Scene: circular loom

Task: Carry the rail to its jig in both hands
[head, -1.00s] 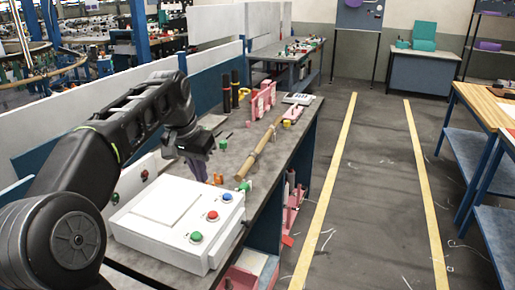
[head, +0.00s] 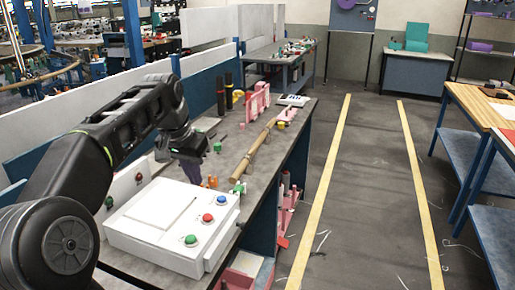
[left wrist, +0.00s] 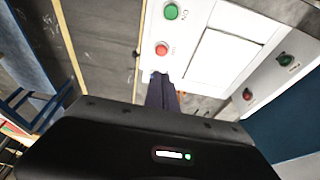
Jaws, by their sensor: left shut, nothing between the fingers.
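A long tan rail (head: 253,150) lies on the grey workbench, slanting away from me. Its near end is by a small green piece (head: 239,187), its far end near a pink bracket (head: 288,113). My left gripper (head: 188,180) hangs pointing down, left of the rail's near end and apart from it, behind the white control box. Its fingers are shut and empty. The left wrist view shows the shut fingers (left wrist: 163,95) near the box's edge, with no rail visible there. My right gripper is not in view. I cannot tell which fixture is the jig.
The white control box (head: 150,207) with coloured buttons takes up the bench's near end. A pink stand (head: 257,103) and dark upright cylinders (head: 221,95) stand farther back. The aisle floor (head: 365,190) between yellow lines is clear. Tables stand at right.

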